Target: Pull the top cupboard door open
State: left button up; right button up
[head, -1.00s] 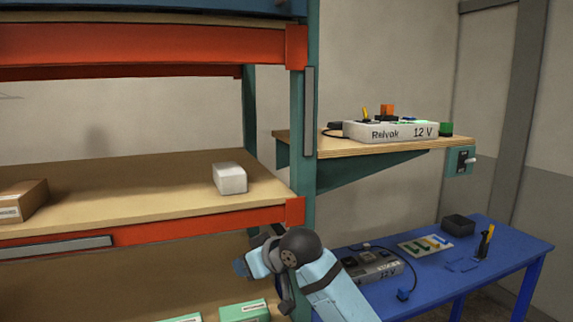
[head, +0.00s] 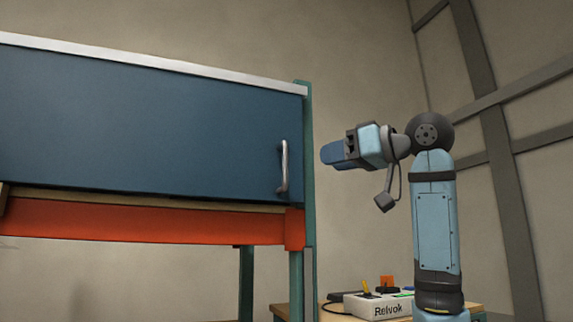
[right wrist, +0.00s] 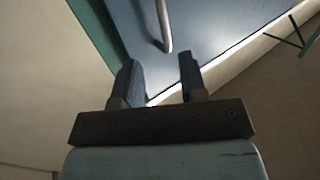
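The top cupboard door (head: 150,125) is a wide dark blue panel and looks shut in the head view. Its upright silver bar handle (head: 284,167) is near the door's right edge. My right gripper (head: 327,153) is raised to the right of the handle, apart from it, and points left toward it. In the right wrist view, the two dark fingers of my right gripper (right wrist: 158,64) are spread with nothing between them. The handle (right wrist: 165,28) lies beyond the fingertips, with the blue door (right wrist: 205,30) behind it. My left gripper is in neither view now.
A teal post (head: 309,190) stands at the cupboard's right side. An orange beam (head: 140,221) runs below the cupboard. A white console (head: 372,303) sits on a side shelf below my right arm.

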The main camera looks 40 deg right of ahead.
aim_at(287, 155)
jog(key=w+a+p, duration=0.1)
jog(key=w, duration=0.2)
jog(key=w+a+r+p, duration=0.1)
jog(key=w+p, duration=0.1)
jog(key=w, duration=0.1)
jog(key=w+a+r+p, duration=0.1)
jog(key=w+a, duration=0.1)
jog(key=w, duration=0.1)
jog(key=shift+w+r, duration=0.25)
jog(key=shift+w, duration=0.15)
jog(key=shift+w+a+p, duration=0.15)
jog(key=shift+w+p, duration=0.15)
jog(key=shift+w, duration=0.05)
jog(key=shift+w+f, duration=0.15)
jog(key=shift+w, duration=0.1)
jog(key=shift+c, duration=1.2)
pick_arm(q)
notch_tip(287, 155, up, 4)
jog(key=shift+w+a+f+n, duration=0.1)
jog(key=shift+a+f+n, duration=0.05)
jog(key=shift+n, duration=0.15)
pick_arm(e)
grip_shut()
